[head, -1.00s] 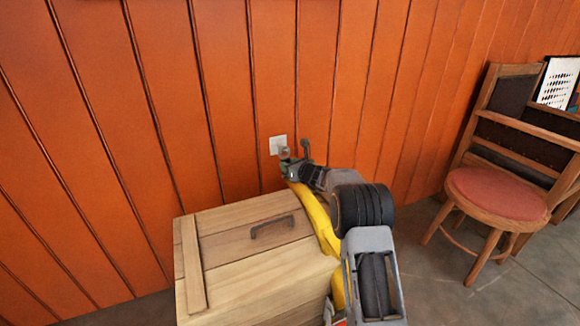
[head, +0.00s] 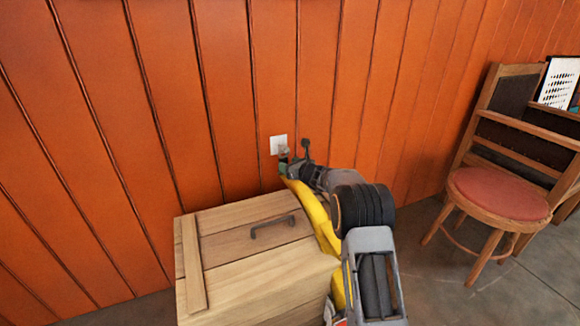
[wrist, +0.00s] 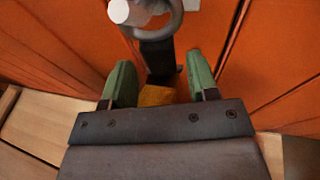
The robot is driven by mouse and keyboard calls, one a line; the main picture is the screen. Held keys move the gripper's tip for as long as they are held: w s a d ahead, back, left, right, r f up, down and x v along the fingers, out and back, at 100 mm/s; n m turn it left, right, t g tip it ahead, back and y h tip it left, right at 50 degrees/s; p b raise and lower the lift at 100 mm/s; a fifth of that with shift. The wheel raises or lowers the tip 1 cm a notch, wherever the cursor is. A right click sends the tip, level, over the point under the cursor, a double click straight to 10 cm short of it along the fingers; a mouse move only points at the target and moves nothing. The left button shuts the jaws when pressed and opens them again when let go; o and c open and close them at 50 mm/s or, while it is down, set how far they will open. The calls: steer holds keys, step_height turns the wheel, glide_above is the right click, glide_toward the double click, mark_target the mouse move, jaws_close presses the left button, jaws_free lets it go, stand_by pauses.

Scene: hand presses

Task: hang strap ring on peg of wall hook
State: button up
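The white wall hook plate (head: 278,144) is on the orange wall. In the wrist view the round white end of its peg (wrist: 119,11) is at the top. A grey ring (wrist: 176,22) hangs around the peg, as far as the cropped view shows. A dark strap (wrist: 157,58) runs from the ring down between my green fingertips. My gripper (wrist: 160,80) is open, with a narrow gap on each side of the strap. In the head view my gripper (head: 285,163) is just below the plate; ring and strap are too small to make out there.
A wooden crate (head: 240,270) with a dark handle (head: 272,228) stands against the wall, below and left of my arm. A wooden chair with a red seat (head: 497,193) is at the right. Bare floor shows between arm and chair.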

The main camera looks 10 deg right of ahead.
steer(key=shift+o, duration=0.8)
steer(key=p+v, duration=0.3)
steer(key=v, duration=1.1)
steer(key=s+a+r+n+g+y+p, duration=0.1)
steer(key=s+a+r+n+g+p, duration=0.4)
steer(key=s+r+n+p, duration=0.6)
steer(key=s+a+r+n+g+p, duration=0.3)
steer(key=s+a+r+n+p, duration=0.35)
steer(key=r+p, duration=0.4)
steer(key=s+d+r+n+g+h+p, duration=0.1)
steer(key=s+d+r+n+h+p, duration=0.1)
steer(key=s+r+n+h+p, duration=0.2)
steer(key=s+d+r+n+g+h+p, duration=0.1)
steer(key=s+d+r+n+h+p, duration=0.1)
steer(key=s+r+n+p, duration=0.7)
steer(key=s+r+h+p, duration=0.1)
steer(key=s+r, duration=0.2)
steer(key=shift+d+r+h+p, duration=0.3)
steer(key=shift+r+h+p, duration=0.05)
steer(key=shift+h, duration=0.05)
steer(key=shift+s, duration=0.1)
steer(key=shift+c, duration=0.4)
